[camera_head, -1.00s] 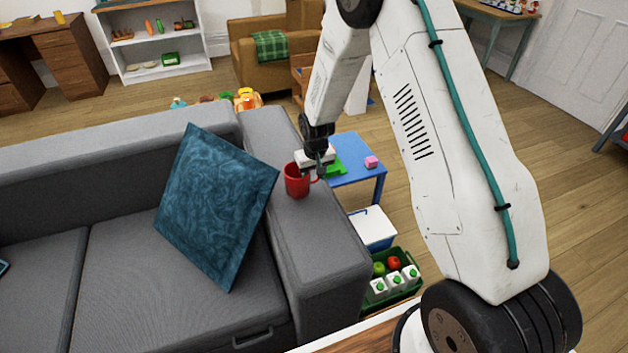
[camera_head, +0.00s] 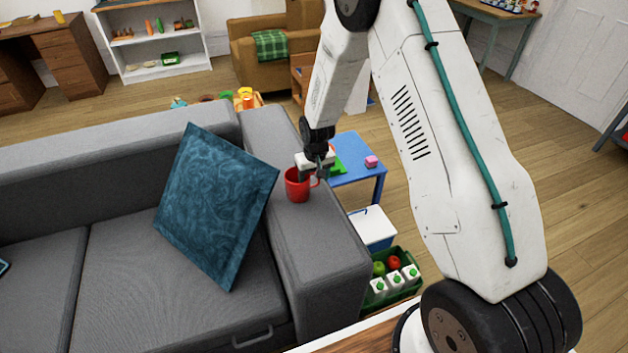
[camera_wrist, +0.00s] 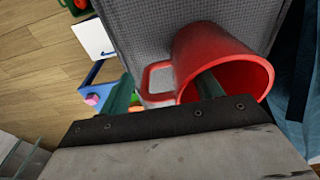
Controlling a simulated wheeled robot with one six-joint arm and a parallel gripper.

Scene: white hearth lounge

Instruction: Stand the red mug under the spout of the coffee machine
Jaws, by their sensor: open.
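The red mug (camera_head: 296,187) stands upright on the grey sofa's armrest (camera_head: 318,255), its handle toward the right in the head view. My gripper (camera_head: 314,172) is over the mug's handle side, pointing down. In the wrist view my gripper (camera_wrist: 165,88) is open. One finger reaches inside the rim of the mug (camera_wrist: 210,55) and the other is outside, beyond the handle, so the mug's wall and handle lie between them. I cannot tell whether either finger touches the mug. The coffee machine and its spout are not in view.
A teal cushion (camera_head: 215,205) leans on the sofa near the armrest. Beyond the armrest are a low blue table (camera_head: 355,172), a white-lidded box (camera_head: 371,230) and a green crate (camera_head: 403,289) of cartons and fruit.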

